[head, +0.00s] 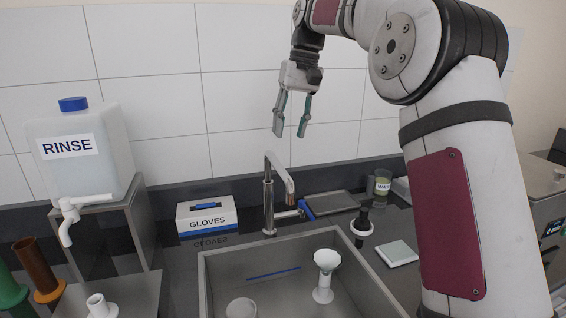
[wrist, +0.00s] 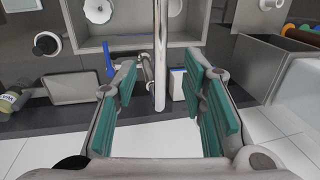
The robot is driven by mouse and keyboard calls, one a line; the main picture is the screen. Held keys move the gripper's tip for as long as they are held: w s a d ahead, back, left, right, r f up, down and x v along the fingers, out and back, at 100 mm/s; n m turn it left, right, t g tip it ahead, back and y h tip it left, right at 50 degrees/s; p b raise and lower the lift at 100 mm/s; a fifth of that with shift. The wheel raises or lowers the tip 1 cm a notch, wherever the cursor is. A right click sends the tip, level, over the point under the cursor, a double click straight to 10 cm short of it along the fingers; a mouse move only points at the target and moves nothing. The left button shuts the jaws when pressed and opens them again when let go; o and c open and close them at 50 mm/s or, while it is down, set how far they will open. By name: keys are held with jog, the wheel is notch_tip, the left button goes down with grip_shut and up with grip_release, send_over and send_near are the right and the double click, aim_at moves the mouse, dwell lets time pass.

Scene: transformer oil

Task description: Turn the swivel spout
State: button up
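The metal swivel spout (head: 281,173) tops an upright tap at the back edge of the sink in the head view, with its outlet end toward the front right. A blue lever (head: 307,209) sits at the right of the tap's base. My gripper (head: 289,135) is open and empty, pointing down above the spout and apart from it. In the wrist view the spout (wrist: 160,45) runs as a bright bar seen between the two green-padded fingers of my gripper (wrist: 161,75).
The sink (head: 215,272) holds a white funnel-like piece (head: 325,275). A gloves box (head: 207,215) stands left of the tap, and a RINSE canister (head: 85,160) on a stand farther left. A black-handled item (head: 362,222) and a white square plate (head: 397,253) lie right.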

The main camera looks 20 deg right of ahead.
aim_at(282, 167)
jog(key=f, duration=0.3)
jog(key=a+f+p, duration=0.1)
jog(key=f, duration=0.2)
jog(key=a+f, duration=0.1)
jog(key=f, duration=0.2)
jog(key=shift+f+p, duration=0.25)
jog(key=shift+p, duration=0.15)
grip_shut()
